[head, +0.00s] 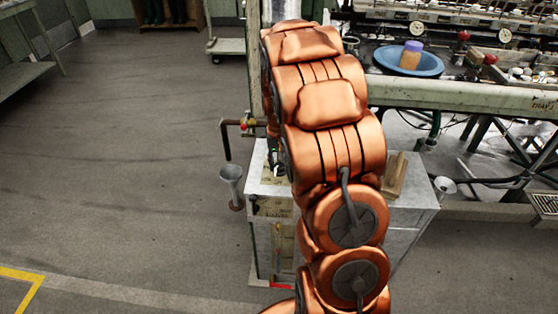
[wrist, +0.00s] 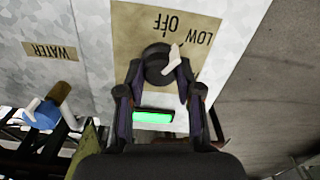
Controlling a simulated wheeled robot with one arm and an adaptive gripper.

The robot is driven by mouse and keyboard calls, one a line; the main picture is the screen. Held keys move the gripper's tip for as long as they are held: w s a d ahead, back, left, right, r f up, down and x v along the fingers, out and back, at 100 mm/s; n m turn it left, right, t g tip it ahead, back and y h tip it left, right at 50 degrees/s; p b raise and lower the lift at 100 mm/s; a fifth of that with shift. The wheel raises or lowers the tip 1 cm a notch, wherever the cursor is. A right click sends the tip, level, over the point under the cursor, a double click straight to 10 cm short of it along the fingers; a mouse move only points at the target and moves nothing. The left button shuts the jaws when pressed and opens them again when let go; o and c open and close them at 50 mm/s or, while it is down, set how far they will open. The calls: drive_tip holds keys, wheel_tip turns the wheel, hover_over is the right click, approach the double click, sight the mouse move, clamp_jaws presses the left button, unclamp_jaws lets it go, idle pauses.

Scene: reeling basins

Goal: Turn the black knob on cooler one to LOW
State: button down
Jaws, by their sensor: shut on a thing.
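The black knob (wrist: 154,66) sits on a tan label plate (wrist: 125,30) on a grey cooler front in the wrist view. Its white pointer (wrist: 174,59) slants up and right, between the OFF and LOW markings and nearer the line to LOW. The lettering appears upside down. My gripper (wrist: 158,76) is shut on the knob, one finger on each side.
A green lit indicator (wrist: 153,117) lies between my fingers below the knob. A WATER label (wrist: 50,50) and a blue-handled tap (wrist: 42,113) are at left. Floor at left is clear.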

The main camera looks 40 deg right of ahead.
sight(279, 164)
drive_tip(key=shift+m, duration=1)
drive_tip(key=c, duration=0.8)
unclamp_jaws()
drive_tip(key=shift+o, duration=0.2)
drive_tip(key=shift+r, duration=0.15)
wheel_tip(279, 164, up, 12)
